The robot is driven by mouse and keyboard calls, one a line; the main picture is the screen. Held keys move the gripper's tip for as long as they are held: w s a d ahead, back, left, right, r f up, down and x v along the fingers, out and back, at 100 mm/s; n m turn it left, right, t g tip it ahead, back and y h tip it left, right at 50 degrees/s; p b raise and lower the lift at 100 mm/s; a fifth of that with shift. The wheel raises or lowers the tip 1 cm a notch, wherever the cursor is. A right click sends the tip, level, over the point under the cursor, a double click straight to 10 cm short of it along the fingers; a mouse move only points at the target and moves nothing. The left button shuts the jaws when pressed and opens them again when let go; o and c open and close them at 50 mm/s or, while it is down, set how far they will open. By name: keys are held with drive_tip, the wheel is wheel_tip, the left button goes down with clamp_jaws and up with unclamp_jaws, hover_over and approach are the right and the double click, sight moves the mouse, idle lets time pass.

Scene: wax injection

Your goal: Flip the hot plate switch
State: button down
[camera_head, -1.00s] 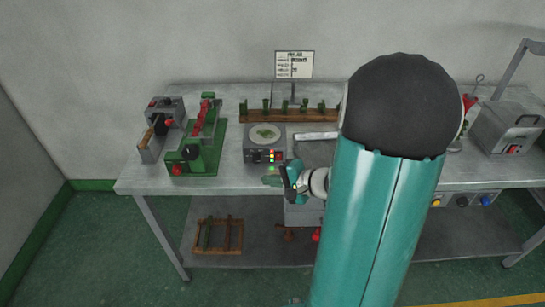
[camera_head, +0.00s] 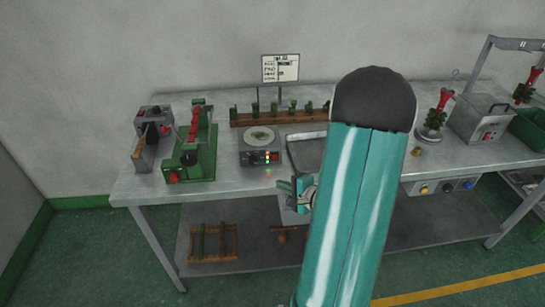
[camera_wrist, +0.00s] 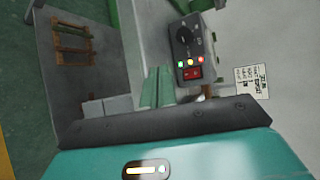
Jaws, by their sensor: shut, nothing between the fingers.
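The hot plate (camera_head: 246,157) is a grey box with a round pale top, near the table's front edge. In the wrist view its front panel (camera_wrist: 207,48) shows a black knob, green, yellow and red lights, and a red rocker switch (camera_wrist: 193,73). My gripper (camera_head: 284,188) is at the table's front edge, below and right of the hot plate in the head view. Its green fingers also show in the wrist view (camera_wrist: 158,72), together and empty. They point beside the panel, apart from the switch. My arm hides part of the table behind it.
A green press (camera_head: 192,160) and a grey machine (camera_head: 147,140) stand left of the hot plate. A wooden rack (camera_head: 240,120) with green pieces is behind it. A shallow grey tray (camera_head: 292,153) lies to its right. Wooden frames (camera_head: 214,243) rest on the lower shelf.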

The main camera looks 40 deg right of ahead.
drive_tip(key=shift+w+d+r, duration=0.15)
drive_tip(key=shift+w+d, duration=0.7)
drive_tip(key=shift+w, duration=0.35)
drive_tip(key=shift+w+d+r, duration=0.2)
drive_tip(key=shift+w+d, duration=0.6)
drive_tip(key=shift+w, duration=0.45)
drive_tip(key=shift+w+d+r, duration=0.15)
drive_tip(key=shift+w+d, duration=0.7)
drive_tip(key=shift+w, duration=0.35)
drive_tip(key=shift+w, duration=0.1)
drive_tip(key=shift+w+d, duration=0.2)
drive_tip(key=shift+w, duration=0.05)
drive_tip(key=shift+w+d, duration=0.15)
drive_tip(key=shift+w, duration=0.05)
drive_tip(key=shift+s+a, duration=0.35)
drive_tip(key=shift+s, duration=0.2)
idle(0.3)
drive_tip(key=shift+s+a+f, duration=0.15)
drive_tip(key=shift+s+a, duration=0.6)
drive_tip(key=shift+s, duration=0.3)
drive_tip(key=shift+s+a+f, duration=0.15)
drive_tip(key=shift+s+a, duration=0.55)
drive_tip(key=shift+s, duration=0.3)
